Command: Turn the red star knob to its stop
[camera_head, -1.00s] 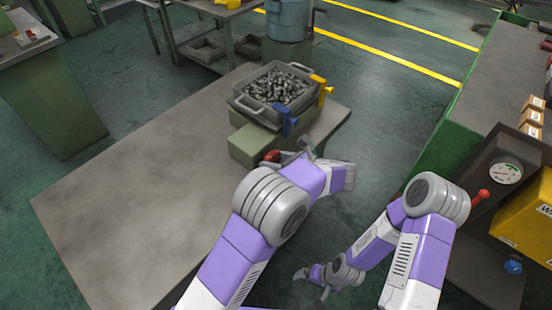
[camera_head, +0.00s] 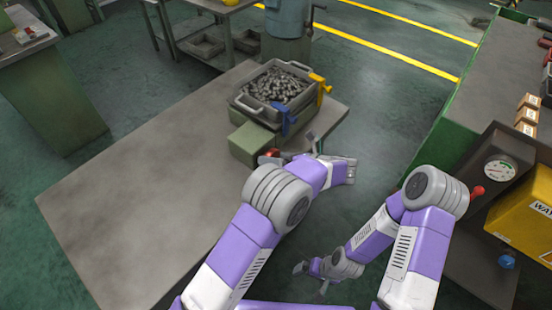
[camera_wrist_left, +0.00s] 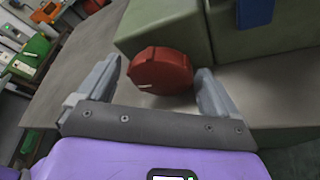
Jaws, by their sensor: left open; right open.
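The red star knob (camera_head: 268,156) sits on the front of a green block (camera_head: 249,146) at the bench's right end. In the left wrist view the knob (camera_wrist_left: 161,71) is a faceted red disc with a small white mark low on its face. My left gripper (camera_head: 291,152) is open at the knob. In the left wrist view its fingers stand on either side of the knob, with a gap visible on the left; contact on the right is unclear. My right gripper (camera_head: 311,279) is open and empty, low in front of the bench.
A grey bin of metal parts (camera_head: 277,87) stands behind the block, with a blue clamp (camera_head: 288,120) and a yellow clamp (camera_head: 320,87). The bench top (camera_head: 130,190) is bare to the left. A machine with a gauge (camera_head: 499,168) stands at right.

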